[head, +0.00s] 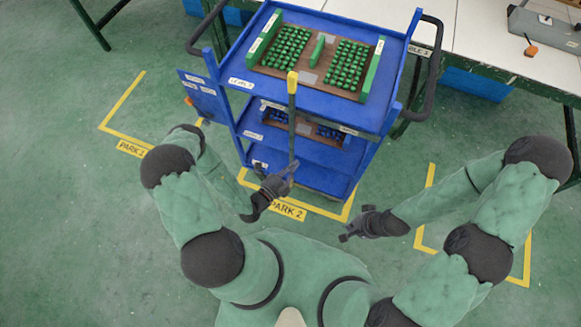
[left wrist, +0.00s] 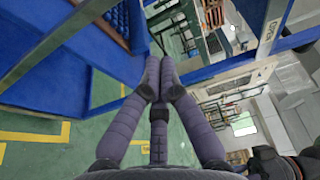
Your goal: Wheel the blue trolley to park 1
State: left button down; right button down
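The blue trolley (head: 236,70) stands upright in the middle of the head view. It has several shelves and black side handles (head: 432,75). It stands at a yellow floor marking whose label (head: 288,210) seems to read PARK 2. A thin rod with a yellow top (head: 292,82) rises in front of it. My left gripper (head: 277,180) is low at the trolley's front, near the rod's lower end. My right gripper (head: 356,223) is open and empty, right of the trolley's front.
A tray (head: 307,77) with green pieces is on the trolley's top; blue pieces (head: 278,116) are lower down. Another marked bay (head: 118,125) is at left, and a partly covered bay (head: 428,185) at right. White tables (head: 478,28) stand behind. Green floor at left is clear.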

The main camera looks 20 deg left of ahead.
pick_arm(q)
jog(key=w+a+b, duration=0.1)
jog(key=w+b, duration=0.1)
jog(key=w, duration=0.4)
jog(key=shift+w+a+b, duration=0.15)
jog(key=shift+a+b, duration=0.15)
jog(key=shift+a, duration=0.1)
dwell(0.4)
